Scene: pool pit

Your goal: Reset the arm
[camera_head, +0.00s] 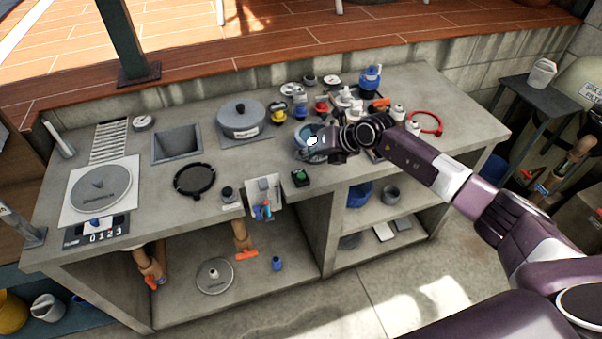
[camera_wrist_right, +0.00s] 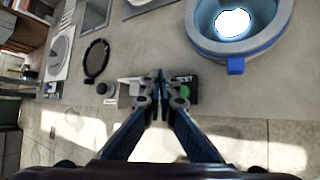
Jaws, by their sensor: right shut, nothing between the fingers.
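My right arm reaches in from the right in the head view. Its gripper (camera_head: 318,143) is above the middle of the concrete counter (camera_head: 330,217). In the right wrist view my right gripper (camera_wrist_right: 160,78) has its fingertips together with nothing between them. A blue-rimmed pot or basin (camera_wrist_right: 240,47) lies just beyond the gripper at the upper right of that view, apart from it. A small black tester with a green button (camera_head: 300,178) lies on the counter near the front edge; in the wrist view the fingertips partly cover it. My left gripper does not show.
A lidded grey pot (camera_head: 241,118), a black round ring (camera_head: 195,180) and a square sink (camera_head: 177,146) stand left of the gripper. Several small valves and bottles crowd the counter behind it, with a blue bottle (camera_head: 370,79) and a red ring (camera_head: 428,123). Open shelves lie below.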

